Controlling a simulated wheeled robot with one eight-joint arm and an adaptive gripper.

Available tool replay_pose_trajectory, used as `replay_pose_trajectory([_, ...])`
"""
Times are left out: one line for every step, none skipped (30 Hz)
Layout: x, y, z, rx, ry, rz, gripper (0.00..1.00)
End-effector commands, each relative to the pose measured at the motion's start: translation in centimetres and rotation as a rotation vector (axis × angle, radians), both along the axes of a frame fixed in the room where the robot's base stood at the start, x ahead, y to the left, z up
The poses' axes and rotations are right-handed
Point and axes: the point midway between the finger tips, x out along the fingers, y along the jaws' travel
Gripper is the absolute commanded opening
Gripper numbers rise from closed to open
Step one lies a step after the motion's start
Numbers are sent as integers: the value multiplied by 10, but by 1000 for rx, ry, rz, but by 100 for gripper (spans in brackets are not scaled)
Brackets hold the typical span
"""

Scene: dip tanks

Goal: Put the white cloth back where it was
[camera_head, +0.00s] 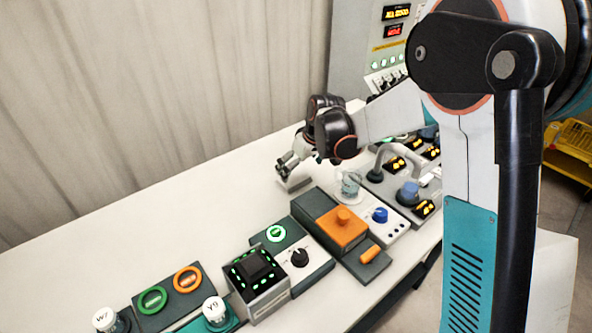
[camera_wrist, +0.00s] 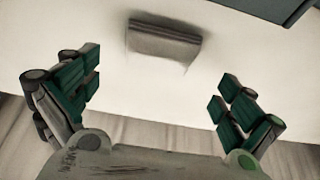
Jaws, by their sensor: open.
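My gripper (camera_head: 288,163) hangs low over the white table, near its back edge by the curtain. In the wrist view its two green-padded fingers (camera_wrist: 158,92) are spread wide with nothing between them. A small flat grey-white folded piece (camera_wrist: 164,41), which may be the white cloth, lies on the table beyond the fingertips, roughly midway between them. It also shows in the head view as a pale piece (camera_head: 294,183) just under the gripper. The fingers appear apart from it. I cannot make out its material for sure.
A glass beaker (camera_head: 350,184) stands right of the pale piece. A dark box with an orange block (camera_head: 343,227) is in front. Dip-tank units (camera_head: 408,190) with lit displays stand at right. Lidded jars (camera_head: 214,309) and buttons fill the front left. The table's back left is clear.

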Motion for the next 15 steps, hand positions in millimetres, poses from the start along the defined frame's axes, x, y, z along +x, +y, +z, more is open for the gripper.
replay_pose_trajectory([-4, -3, 14, 0, 0, -1, 100])
replay_pose_trajectory([-6, -4, 19, 0, 0, -1, 100])
replay_pose_trajectory([-8, -6, 26, 0, 0, -1, 100])
replay_pose_trajectory([-10, -7, 31, 0, 0, -1, 100])
replay_pose_trajectory([-12, -8, 36, 0, 0, -1, 100])
replay_pose_trajectory([-14, -10, 41, 0, 0, -1, 100])
replay_pose_trajectory([-15, -10, 45, 0, 0, -1, 100])
replay_pose_trajectory([-16, -11, 48, 0, 0, 0, 100])
replay_pose_trajectory([-17, -12, 52, 0, 0, 0, 100])
replay_pose_trajectory([-18, -13, 54, 0, 0, 0, 100])
replay_pose_trajectory([-19, -13, 56, 0, 0, 0, 100])
replay_pose_trajectory([-20, -14, 58, 0, 0, 0, 100])
replay_pose_trajectory([-20, -14, 59, 0, 0, 0, 100])
replay_pose_trajectory([-20, -14, 60, 0, 0, 0, 100])
replay_pose_trajectory([-21, -14, 60, 0, 0, 0, 100])
